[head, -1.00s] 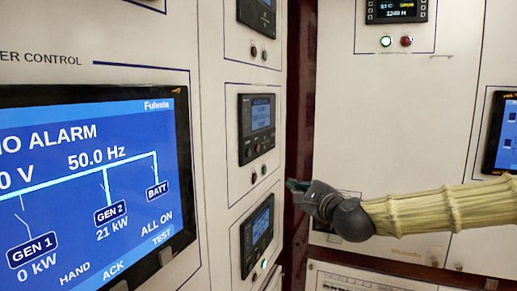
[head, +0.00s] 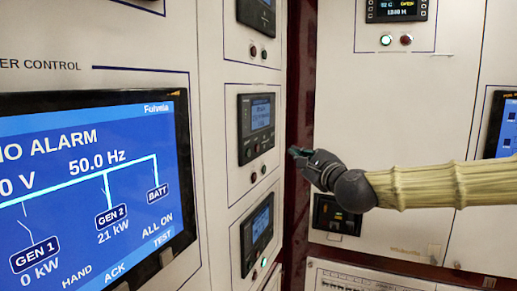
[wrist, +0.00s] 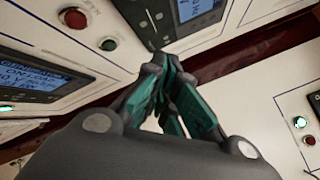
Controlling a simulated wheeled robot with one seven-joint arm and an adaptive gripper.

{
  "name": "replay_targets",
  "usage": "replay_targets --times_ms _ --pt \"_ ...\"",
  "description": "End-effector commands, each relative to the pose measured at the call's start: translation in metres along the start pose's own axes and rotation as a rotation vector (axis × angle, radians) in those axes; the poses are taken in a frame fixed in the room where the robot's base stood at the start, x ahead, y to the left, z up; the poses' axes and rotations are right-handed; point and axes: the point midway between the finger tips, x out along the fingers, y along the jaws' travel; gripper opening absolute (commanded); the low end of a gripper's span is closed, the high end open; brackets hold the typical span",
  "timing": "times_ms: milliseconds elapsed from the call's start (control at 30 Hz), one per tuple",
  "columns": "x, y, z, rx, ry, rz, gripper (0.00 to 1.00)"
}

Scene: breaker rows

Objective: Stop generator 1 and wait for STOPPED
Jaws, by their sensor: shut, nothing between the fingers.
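The large display (head: 85,200) on the left reads NO ALARM, with GEN 1 at 0 kW behind an open switch line and GEN 2 at 21 kW. Three small controllers are stacked beside it: top (head: 257,14), middle (head: 257,127) and bottom (head: 257,235). Their text is too small to read, so I cannot tell which serves generator 1. My gripper (head: 292,152) is shut and empty, right of the middle controller and apparently apart from it. In the wrist view its closed fingers (wrist: 168,68) point toward a controller (wrist: 175,20), near a red button (wrist: 73,17) and a green button (wrist: 108,44).
A dark red cabinet edge (head: 299,80) runs down behind my gripper. The right cabinet carries a small meter (head: 397,10), green (head: 386,40) and red (head: 406,40) lamps, a screen (head: 505,125) and a dark unit (head: 337,215) below my arm.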

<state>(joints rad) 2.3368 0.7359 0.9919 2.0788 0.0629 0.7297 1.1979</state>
Motion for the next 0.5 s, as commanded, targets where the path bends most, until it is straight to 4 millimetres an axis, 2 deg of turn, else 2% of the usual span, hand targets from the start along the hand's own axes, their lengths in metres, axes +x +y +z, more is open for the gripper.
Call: replay_targets --times_ms 500 --pt "0.039 0.031 0.028 -0.001 -0.001 0.002 0.0"
